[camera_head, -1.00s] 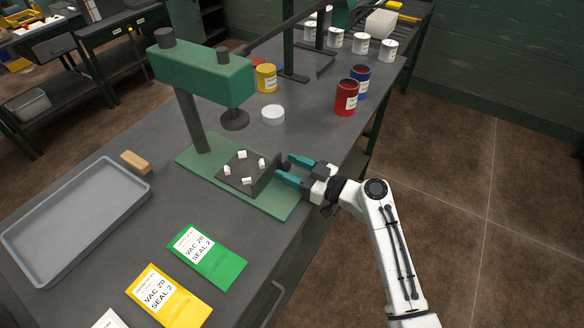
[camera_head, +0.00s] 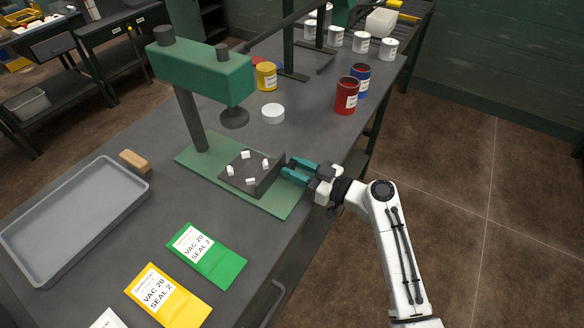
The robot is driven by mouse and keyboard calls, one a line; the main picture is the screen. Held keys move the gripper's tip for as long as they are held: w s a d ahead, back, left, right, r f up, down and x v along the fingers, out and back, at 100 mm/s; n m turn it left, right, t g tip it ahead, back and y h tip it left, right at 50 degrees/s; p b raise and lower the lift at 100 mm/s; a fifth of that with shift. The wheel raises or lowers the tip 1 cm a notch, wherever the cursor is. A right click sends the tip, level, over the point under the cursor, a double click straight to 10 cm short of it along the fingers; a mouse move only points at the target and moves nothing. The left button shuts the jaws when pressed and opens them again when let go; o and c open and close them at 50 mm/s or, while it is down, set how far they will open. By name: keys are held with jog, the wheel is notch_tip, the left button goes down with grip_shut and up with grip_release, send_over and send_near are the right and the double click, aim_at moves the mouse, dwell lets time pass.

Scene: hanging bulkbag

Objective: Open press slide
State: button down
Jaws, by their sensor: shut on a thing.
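A green press (camera_head: 206,72) stands on a green base plate (camera_head: 272,203) on the workbench. Its round dark press head (camera_head: 234,117) hangs above the back part of the base. The dark press slide (camera_head: 242,184), a flat plate with several small white blocks on it, lies on the base and has a raised wall along its right side. My gripper (camera_head: 288,171), with teal fingers, is at that right side and shut on the slide's knob or handle. The fingers mostly hide the handle.
A white lid (camera_head: 273,113), a red can (camera_head: 346,96), a blue can (camera_head: 360,80) and a yellow can (camera_head: 266,76) stand behind the press. A grey tray (camera_head: 62,262), wooden block (camera_head: 134,161), green pouch (camera_head: 207,254) and yellow pouch (camera_head: 167,297) lie in front and left.

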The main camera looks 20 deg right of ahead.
jog(key=b+v, duration=0.4)
jog(key=v, duration=0.7)
jog(key=shift+s+d, duration=0.15)
jog(key=shift+s, duration=0.05)
jog(key=c, duration=0.8)
grip_release()
jog(key=b+v, duration=0.2)
jog(key=v, duration=0.8)
jog(key=shift+s+d, duration=0.25)
jog(key=shift+s, duration=0.05)
